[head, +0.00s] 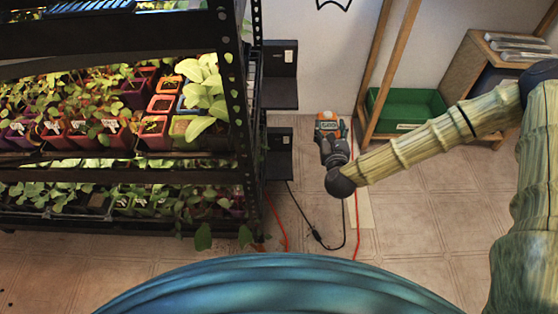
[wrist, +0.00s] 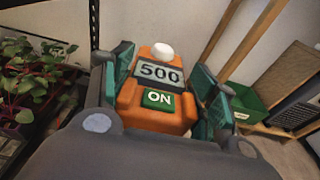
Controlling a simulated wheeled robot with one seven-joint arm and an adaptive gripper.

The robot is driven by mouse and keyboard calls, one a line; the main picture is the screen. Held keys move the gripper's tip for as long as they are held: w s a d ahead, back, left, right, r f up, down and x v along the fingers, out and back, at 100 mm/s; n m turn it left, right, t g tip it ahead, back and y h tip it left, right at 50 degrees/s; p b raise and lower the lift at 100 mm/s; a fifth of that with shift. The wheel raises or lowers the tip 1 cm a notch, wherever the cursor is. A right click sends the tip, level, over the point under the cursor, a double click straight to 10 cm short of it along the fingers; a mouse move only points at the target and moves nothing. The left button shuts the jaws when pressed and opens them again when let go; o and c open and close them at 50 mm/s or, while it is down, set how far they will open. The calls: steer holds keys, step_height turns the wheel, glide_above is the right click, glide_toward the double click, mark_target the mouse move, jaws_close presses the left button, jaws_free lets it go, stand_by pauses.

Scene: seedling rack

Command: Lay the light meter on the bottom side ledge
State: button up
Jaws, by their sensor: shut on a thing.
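The light meter (head: 329,123) is orange with a white knob, a display reading 500 and a green ON button. It also fills the middle of the wrist view (wrist: 158,100). My gripper (wrist: 165,82) is shut on it, with a green finger on each side. In the head view my gripper (head: 332,143) holds the meter just right of the rack's side, apart from the ledges. The bottom side ledge (head: 279,167) is a small black bracket on the rack's right side, and it looks empty. My gripper is to its right.
An upper black side ledge (head: 280,95) sits above the bottom one. The black rack (head: 235,100) holds several seedling pots at left. A green bin (head: 408,108) stands in a wooden shelf at right. Black and red cables lie on the tiled floor (head: 420,215).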

steer(key=s+a+f+b, duration=0.3)
steer(key=a+f+b, duration=0.4)
steer(key=f, duration=0.7)
steer(key=s+a+f+b, duration=0.3)
steer(key=a+f+b, duration=0.2)
steer(key=a+f, duration=0.65)
steer(key=b, duration=0.7)
glide_above(279, 169)
steer(key=f, duration=0.3)
steer(key=shift+s+f, duration=0.35)
steer(key=shift+w+f+b, duration=0.25)
steer(key=shift+f+b, duration=0.45)
steer(key=shift+f, duration=0.2)
steer(key=shift+w+f+b, duration=0.2)
steer(key=shift+f+b, duration=0.45)
steer(key=shift+f, duration=0.2)
steer(key=shift+f, duration=0.2)
steer(key=o, duration=1.3)
steer(key=shift+r, duration=0.1)
